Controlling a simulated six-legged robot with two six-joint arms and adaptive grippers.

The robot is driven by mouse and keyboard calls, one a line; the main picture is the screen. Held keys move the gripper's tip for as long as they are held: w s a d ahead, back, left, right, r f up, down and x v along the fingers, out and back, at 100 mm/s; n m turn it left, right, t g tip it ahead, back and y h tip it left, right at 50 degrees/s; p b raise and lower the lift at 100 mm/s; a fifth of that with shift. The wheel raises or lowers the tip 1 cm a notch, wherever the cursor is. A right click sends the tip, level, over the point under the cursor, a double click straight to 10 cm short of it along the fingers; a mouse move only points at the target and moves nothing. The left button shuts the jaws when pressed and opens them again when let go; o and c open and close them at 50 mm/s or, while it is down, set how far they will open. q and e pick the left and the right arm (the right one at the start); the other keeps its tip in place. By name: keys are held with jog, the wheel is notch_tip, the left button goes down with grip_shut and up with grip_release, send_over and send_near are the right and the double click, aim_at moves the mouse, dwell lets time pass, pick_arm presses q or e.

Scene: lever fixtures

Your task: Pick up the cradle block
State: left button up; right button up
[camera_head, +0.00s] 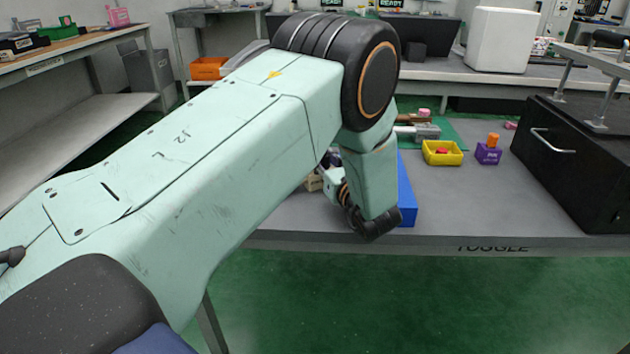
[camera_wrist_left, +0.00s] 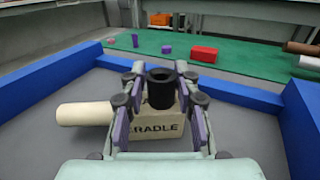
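The cradle block (camera_wrist_left: 156,136) is a beige block whose visible lettering reads "RADLE", in the left wrist view. A black cylindrical piece (camera_wrist_left: 161,88) stands up at its top. My left gripper (camera_wrist_left: 160,108) has its two purple-grey fingers spread to either side of the block's middle; the left finger hides the label's start. I cannot tell whether the fingers touch it. In the head view my left arm hides most of the gripper (camera_head: 340,190), and a bit of beige (camera_head: 313,182) shows beside it. My right gripper is not in view.
A pale cylinder (camera_wrist_left: 84,114) lies left of the block. Blue walls (camera_wrist_left: 45,84) border this grey area. Beyond are a green mat (camera_wrist_left: 235,60) and a red box (camera_wrist_left: 203,54). The head view shows a yellow bin (camera_head: 442,158), a purple block (camera_head: 488,155) and a black cabinet (camera_head: 570,165) at right.

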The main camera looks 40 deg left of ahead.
pick_arm(q)
grip_shut()
dwell(0.3)
